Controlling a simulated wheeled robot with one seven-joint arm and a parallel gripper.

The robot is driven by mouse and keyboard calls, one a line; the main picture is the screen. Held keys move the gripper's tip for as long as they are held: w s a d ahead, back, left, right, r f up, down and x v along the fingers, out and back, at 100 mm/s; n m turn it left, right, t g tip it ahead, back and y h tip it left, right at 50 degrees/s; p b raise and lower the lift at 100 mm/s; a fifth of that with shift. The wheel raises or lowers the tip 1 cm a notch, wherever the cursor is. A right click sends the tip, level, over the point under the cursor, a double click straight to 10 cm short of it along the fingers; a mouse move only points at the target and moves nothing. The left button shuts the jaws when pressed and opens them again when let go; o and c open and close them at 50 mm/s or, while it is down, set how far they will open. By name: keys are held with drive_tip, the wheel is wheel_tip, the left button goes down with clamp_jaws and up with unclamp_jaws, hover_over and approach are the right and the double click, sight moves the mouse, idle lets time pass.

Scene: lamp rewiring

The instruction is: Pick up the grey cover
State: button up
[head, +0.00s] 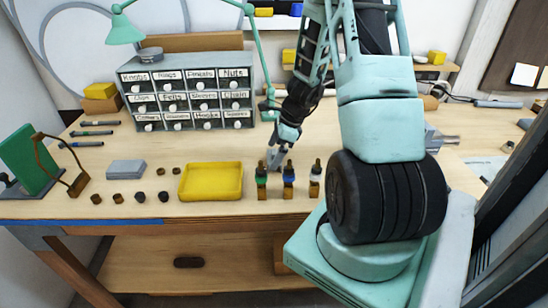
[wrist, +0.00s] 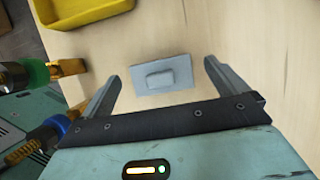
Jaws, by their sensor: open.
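The grey cover (wrist: 162,75), a flat plate with a raised block in its middle, lies on the wooden table. In the wrist view it is just beyond and between the fingertips, apart from both. In the head view it is a small pale shape (head: 255,146) just left of my gripper (head: 275,158). My gripper is open and empty, and its two fingers show in the wrist view (wrist: 162,78).
Several bottles with coloured collars (head: 289,178) stand close in front of my gripper. A yellow tray (head: 211,195) is to their left. A grey box (head: 126,169) lies farther left. A labelled drawer cabinet (head: 187,95) stands behind. Table right of the cover in the wrist view is bare.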

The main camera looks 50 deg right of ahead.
drive_tip(key=shift+x, duration=1.25)
drive_tip(key=c, duration=1.1)
